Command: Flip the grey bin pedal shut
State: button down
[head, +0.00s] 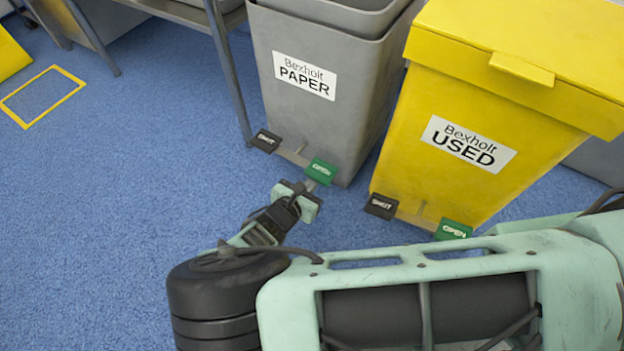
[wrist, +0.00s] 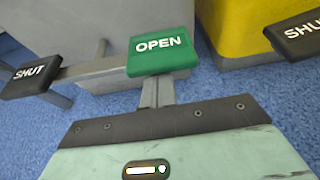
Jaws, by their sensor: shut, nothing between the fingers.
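The grey bin (head: 310,110), labelled PAPER, stands at the top centre of the head view. Its foot bar carries a black SHUT pedal (head: 266,141) on the left and a green OPEN pedal (head: 321,171) on the right. In the wrist view the SHUT pedal (wrist: 30,78) is at the left and the OPEN pedal (wrist: 161,51) at top centre. My gripper (head: 303,197) is shut and empty, just in front of the OPEN pedal and right of the SHUT pedal.
A yellow bin (head: 462,140), labelled USED, stands close on the right, with its own black SHUT pedal (head: 381,206) and green OPEN pedal (head: 453,230). A metal table leg (head: 228,75) stands left of the grey bin. The blue floor (head: 110,200) at left is clear.

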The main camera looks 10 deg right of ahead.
jog(key=shift+r+n+h+p, duration=0.3)
jog(key=shift+r+n+p, duration=0.4)
jog(key=shift+r+p, duration=0.5)
jog(key=shift+p, duration=0.15)
jog(key=shift+f, duration=0.1)
jog(key=s+a+p, duration=0.2)
jog(key=s+a, duration=0.3)
jog(key=s, duration=0.2)
jog(key=shift+s+a+f, duration=0.25)
jog(key=shift+a, duration=0.1)
